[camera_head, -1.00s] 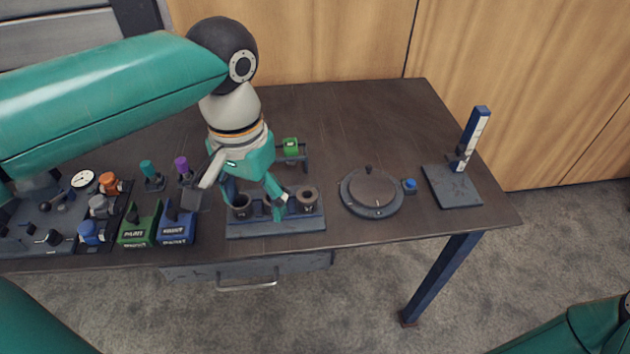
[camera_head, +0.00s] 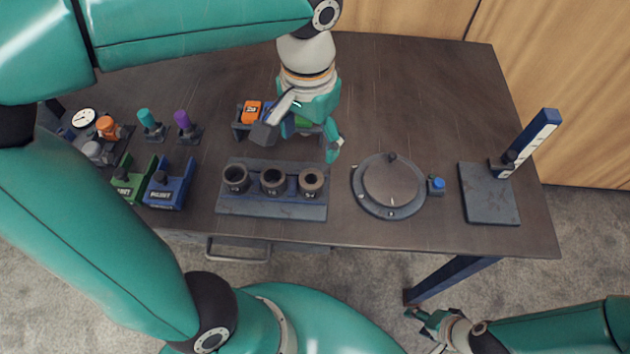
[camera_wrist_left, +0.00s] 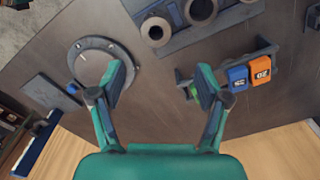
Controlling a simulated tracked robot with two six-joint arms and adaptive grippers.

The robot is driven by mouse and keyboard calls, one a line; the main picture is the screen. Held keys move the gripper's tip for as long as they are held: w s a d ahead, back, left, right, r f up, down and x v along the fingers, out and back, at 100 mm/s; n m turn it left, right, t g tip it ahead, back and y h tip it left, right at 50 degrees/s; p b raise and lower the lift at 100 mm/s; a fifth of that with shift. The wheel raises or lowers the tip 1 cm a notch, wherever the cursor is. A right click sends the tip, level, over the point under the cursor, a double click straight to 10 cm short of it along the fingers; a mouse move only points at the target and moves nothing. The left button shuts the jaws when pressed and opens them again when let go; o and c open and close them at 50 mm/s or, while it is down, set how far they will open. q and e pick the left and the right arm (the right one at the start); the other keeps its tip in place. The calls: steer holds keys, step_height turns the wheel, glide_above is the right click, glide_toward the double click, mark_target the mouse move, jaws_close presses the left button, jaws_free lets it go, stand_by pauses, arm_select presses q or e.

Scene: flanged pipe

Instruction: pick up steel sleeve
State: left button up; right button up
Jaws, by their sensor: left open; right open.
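Three dark metal sleeves stand upright in a grey rack (camera_head: 300,209) near the table's front: a left one (camera_head: 235,178), a middle one (camera_head: 273,181) and a right one (camera_head: 311,182). I cannot tell which is the steel one. My left gripper (camera_head: 300,143) is open and empty, just behind and above the rack. In the left wrist view, its spread fingers (camera_wrist_left: 162,85) have bare table between them, and two sleeves (camera_wrist_left: 156,31) (camera_wrist_left: 201,9) show at the top. My right gripper (camera_head: 430,322) is open, low in front of the table, away from the rack.
Behind the rack, a small holder carries an orange block (camera_head: 251,112) and others, partly hidden by my left gripper. A round turntable (camera_head: 391,183) with a blue button (camera_head: 437,184) is to the right. A blue upright on a plate (camera_head: 488,194) stands farther right. Blue (camera_head: 168,187) and green bins are left.

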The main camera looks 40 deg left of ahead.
arm_select(q)
glide_above(312, 179)
steer(key=f, duration=0.6)
steer(key=shift+s+a+f+b, duration=0.1)
steer(key=shift+s+f+b, duration=0.15)
steer(key=shift+b, duration=0.1)
steer(key=shift+s+d+f, duration=0.1)
steer(key=shift+d+f, duration=0.1)
steer(key=shift+f, duration=1.15)
steer(key=shift+d+f, duration=0.2)
steer(key=shift+f, duration=1.1)
steer(key=shift+r, duration=0.1)
jaws_close()
